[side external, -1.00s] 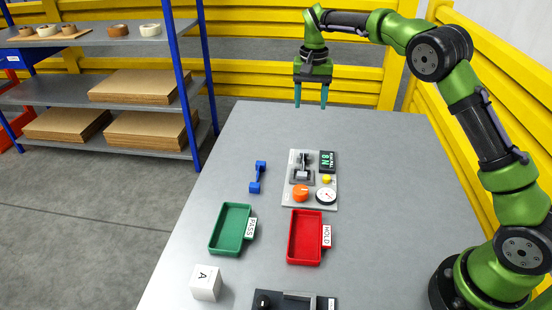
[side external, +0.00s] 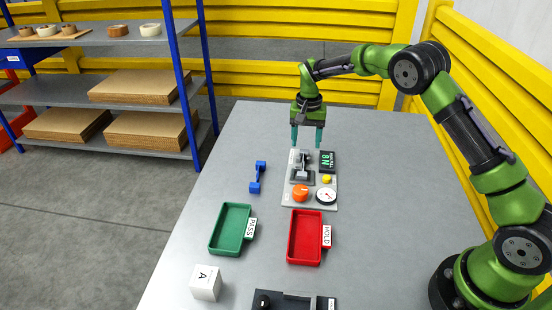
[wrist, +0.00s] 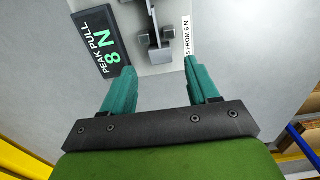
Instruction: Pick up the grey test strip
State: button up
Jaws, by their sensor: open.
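A narrow grey piece (wrist: 154,30), which looks like the grey test strip, lies among grey clamp blocks on the tester plate in the wrist view. In the side view it cannot be clearly told from the dark clamp (side external: 303,163) at the plate's far end. My gripper (side external: 307,146) is open and empty, with its teal fingers pointing down over the far end of the tester. In the wrist view the fingers (wrist: 159,68) are spread wide, and the grey piece lies ahead of the gap between them.
The tester plate (side external: 290,190) carries an orange knob (side external: 300,193), a dial (side external: 326,196) and a "PEAK PULL 8 N" display (wrist: 100,42). A blue piece (side external: 257,178) lies left. Green PASS (side external: 212,240) and red HOLD (side external: 291,240) trays stand nearer, with a white block (side external: 206,284).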

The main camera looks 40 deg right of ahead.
notch_tip(320, 180, down, 3)
jog(key=shift+w+f, duration=0.15)
jog(key=shift+f, duration=0.05)
grip_shut()
dwell(0.3)
